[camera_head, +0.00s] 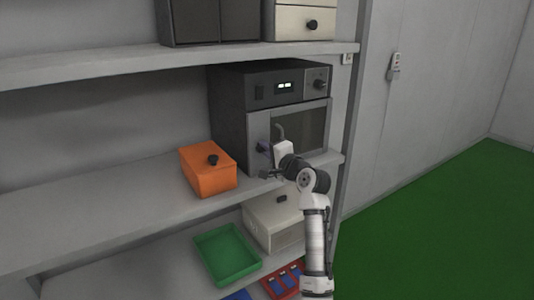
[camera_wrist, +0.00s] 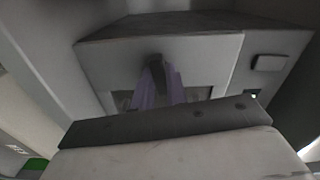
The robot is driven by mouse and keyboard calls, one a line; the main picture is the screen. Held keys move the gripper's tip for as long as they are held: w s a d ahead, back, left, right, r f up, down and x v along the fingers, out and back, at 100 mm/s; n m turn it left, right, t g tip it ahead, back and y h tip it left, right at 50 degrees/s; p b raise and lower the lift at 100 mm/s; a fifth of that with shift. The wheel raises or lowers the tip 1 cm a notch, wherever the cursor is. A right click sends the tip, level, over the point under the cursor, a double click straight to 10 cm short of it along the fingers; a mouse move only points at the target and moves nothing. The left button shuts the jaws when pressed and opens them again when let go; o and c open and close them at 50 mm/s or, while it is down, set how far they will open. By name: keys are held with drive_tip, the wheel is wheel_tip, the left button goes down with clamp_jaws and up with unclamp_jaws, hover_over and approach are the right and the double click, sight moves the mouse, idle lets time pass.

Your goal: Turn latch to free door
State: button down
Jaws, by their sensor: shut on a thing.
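The dark oven-like device (camera_head: 228,112) stands on the middle shelf. Its front door (camera_head: 318,112) has a dark window and looks closed. A grey curved handle (camera_head: 280,131) shows on the door just above my gripper (camera_head: 266,148), which is at the door's left part. In the wrist view, the purple fingers of my gripper (camera_wrist: 158,88) are closed around a dark upright latch (camera_wrist: 156,62) on a grey panel. The fingers hide most of the latch, and its turn angle is hard to tell.
An orange box (camera_head: 208,172) with a black knob stands left of the device. Below are a white box (camera_head: 270,225), a green tray (camera_head: 228,256) and a red tray (camera_head: 284,281). The upper shelf (camera_head: 120,62) lies close above. The shelf's left part is clear.

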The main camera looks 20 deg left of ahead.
drive_tip(key=shift+n+b, duration=4.95)
drive_tip(key=shift+n, duration=3.25)
drive_tip(key=c, duration=1.4)
unclamp_jaws()
drive_tip(key=b+v, duration=0.2)
drive_tip(key=v, duration=1.1)
drive_tip(key=shift+s+d, duration=0.25)
drive_tip(key=shift+d, duration=0.05)
